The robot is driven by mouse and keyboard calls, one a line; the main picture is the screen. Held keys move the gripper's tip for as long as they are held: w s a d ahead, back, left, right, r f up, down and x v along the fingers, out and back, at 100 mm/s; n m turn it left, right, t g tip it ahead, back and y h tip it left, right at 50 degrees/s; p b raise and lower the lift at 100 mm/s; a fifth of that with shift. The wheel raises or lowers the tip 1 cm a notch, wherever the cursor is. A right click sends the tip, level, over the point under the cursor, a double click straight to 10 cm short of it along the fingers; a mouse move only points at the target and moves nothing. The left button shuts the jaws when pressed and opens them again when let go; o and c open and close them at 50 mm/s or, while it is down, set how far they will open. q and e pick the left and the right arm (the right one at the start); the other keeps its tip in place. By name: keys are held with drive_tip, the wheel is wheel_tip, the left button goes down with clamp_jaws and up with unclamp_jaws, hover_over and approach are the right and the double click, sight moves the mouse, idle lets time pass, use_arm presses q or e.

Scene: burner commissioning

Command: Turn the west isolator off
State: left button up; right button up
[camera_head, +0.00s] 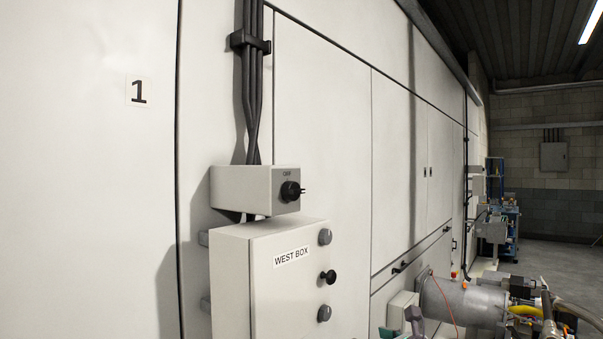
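A grey box (240,188) on the wall bears a black rotary knob (290,191) on its right-hand face, with a small label above it that is too small to read surely. A thin dark piece sticks out to the right of the knob; I cannot tell the knob's setting. Below it is a larger cabinet (270,294) labelled "WEST BOX" (291,257). Its door has a black knob (328,277) between two grey round fittings (325,237).
Black cables (252,100) run down the white panelled wall (320,120) into the knob box. A metal cylinder with machinery (462,300) stands at the lower right, close to the wall. Free floor (560,262) shows further back.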

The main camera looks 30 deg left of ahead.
use_arm(q)
drive_tip(key=s+r+g+y+p, duration=0.1)
drive_tip(key=s+r+y, duration=0.15)
drive_tip(key=r, duration=0.75)
drive_tip(key=s+r+g+y, duration=0.1)
drive_tip(key=s+r, duration=0.2)
drive_tip(key=r, duration=0.7)
drive_tip(key=n+g+y+p, duration=0.1)
drive_tip(key=g, duration=0.2)
approach(299, 192)
drive_tip(key=a+p, duration=0.2)
drive_tip(key=a, duration=0.1)
drive_tip(key=w+a+p, duration=0.1)
drive_tip(key=a+p, duration=0.1)
drive_tip(key=a, duration=0.1)
drive_tip(key=a+p, duration=0.2)
drive_tip(key=a, duration=0.1)
drive_tip(key=shift+w, duration=0.2)
drive_tip(key=shift+a+f, duration=0.15)
drive_tip(key=shift+a, duration=0.25)
drive_tip(key=shift+w, duration=0.1)
use_arm(e)
wheel_tip(299, 192, up, 9)
drive_tip(key=shift+r, duration=0.2)
use_arm(q)
drive_tip(key=c, duration=1.1)
